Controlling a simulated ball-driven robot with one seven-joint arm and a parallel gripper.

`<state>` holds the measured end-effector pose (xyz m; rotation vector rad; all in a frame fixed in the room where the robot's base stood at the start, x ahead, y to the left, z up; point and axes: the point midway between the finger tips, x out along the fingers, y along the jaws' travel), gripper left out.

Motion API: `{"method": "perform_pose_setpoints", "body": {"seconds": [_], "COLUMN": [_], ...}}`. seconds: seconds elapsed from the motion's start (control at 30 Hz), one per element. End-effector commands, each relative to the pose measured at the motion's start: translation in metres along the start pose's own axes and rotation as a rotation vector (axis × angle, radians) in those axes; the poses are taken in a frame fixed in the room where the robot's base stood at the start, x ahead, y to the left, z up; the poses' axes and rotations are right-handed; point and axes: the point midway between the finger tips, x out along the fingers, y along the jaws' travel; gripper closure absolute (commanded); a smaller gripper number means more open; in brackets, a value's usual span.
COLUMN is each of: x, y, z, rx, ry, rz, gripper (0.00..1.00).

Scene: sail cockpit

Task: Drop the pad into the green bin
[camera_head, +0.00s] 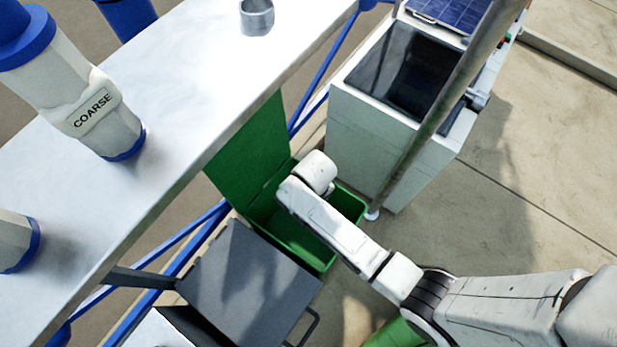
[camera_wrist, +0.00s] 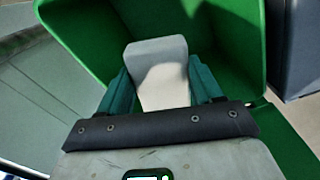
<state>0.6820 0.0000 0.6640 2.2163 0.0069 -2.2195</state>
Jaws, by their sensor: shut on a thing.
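The green bin (camera_head: 311,256) stands on the ground with its green lid (camera_head: 245,150) swung open toward the white table. My gripper's teal fingers (camera_wrist: 160,88) show in the wrist view, shut on a pale grey-white pad (camera_wrist: 158,72). The pad is over the open green bin (camera_wrist: 235,45), whose walls surround it in that view. How far the pad is above the bin floor I cannot tell. In the head view my wrist is over the bin and hides the fingers and pad.
A dark grey lidded container (camera_head: 250,280) stands beside the bin at the front. A pale box with an open top (camera_head: 395,150) and a slanted metal pole (camera_head: 440,95) are on the bin's right. A white table (camera_head: 190,75) with blue-rimmed cylinders is on the left.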

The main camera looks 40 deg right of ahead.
Motion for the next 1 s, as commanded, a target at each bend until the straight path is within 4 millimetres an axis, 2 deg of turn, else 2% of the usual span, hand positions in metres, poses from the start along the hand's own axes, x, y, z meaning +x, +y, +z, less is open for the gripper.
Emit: {"method": "perform_pose_setpoints", "body": {"seconds": [0.03, 0.2, 0.57, 0.6, 0.9, 1.0], "x": [0.013, 0.029, 0.032, 0.032, 0.032, 0.032], "y": [0.000, 0.000, 0.000, 0.000, 0.000, 0.000], "z": [0.000, 0.000, 0.000, 0.000, 0.000, 0.000], "rx": [0.000, 0.000, 0.000, 0.000, 0.000, 0.000], "ry": [0.000, 0.001, 0.001, 0.001, 0.001, 0.001], "rz": [0.000, 0.000, 0.000, 0.000, 0.000, 0.000], "gripper": [0.69, 0.69, 0.69, 0.34, 0.06, 0.05]}}
